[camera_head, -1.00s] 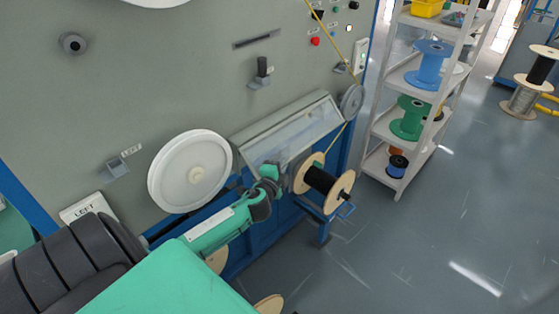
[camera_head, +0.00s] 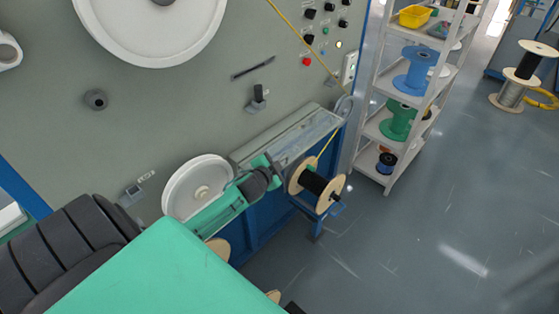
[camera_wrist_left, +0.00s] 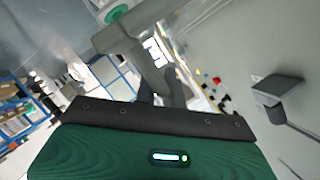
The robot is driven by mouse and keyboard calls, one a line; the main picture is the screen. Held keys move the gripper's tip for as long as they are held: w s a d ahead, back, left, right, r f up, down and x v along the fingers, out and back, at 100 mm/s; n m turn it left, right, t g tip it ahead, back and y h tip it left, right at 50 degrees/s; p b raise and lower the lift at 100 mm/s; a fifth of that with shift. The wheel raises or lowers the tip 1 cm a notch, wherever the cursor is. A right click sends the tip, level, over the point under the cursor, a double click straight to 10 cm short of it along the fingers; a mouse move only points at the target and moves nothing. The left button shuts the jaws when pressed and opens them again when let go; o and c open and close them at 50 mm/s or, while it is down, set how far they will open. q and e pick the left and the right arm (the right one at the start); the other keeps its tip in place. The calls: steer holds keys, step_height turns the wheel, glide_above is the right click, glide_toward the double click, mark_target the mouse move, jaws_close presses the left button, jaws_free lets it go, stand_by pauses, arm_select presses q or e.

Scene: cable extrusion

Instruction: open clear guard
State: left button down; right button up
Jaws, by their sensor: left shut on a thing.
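The clear guard (camera_head: 313,134) is a grey-framed cover with a see-through panel, on the front of the grey machine. It appears tilted up, with its panel seen at a shallow slant. My left gripper (camera_head: 272,170) is at the guard's lower left edge, shut on the guard. The exact grip point is hidden by the dark wrist and fingers. In the left wrist view a grey bar, likely part of the guard frame (camera_wrist_left: 128,42), runs down to the dark fingers (camera_wrist_left: 165,92). My right gripper is not in view.
A white wheel (camera_head: 185,195) is left of the gripper. A wooden spool with black cable (camera_head: 315,184) stands close on the right, with a yellow cable (camera_head: 328,145) above it. A shelf of spools (camera_head: 352,172) is further right.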

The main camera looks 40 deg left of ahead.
arm_select(q)
steer(key=shift+a+r+p, duration=0.35)
steer(key=shift+r+p, duration=0.05)
steer(key=shift+r, duration=0.3)
steer(key=c, duration=1.5)
jaws_free()
steer(key=shift+a, duration=0.1)
steer(key=shift+f, duration=0.1)
steer(key=shift+s+d, duration=0.2)
steer(key=shift+s, duration=0.2)
steer(key=shift+b+v, duration=1.8)
steer(key=shift+v, duration=4.7)
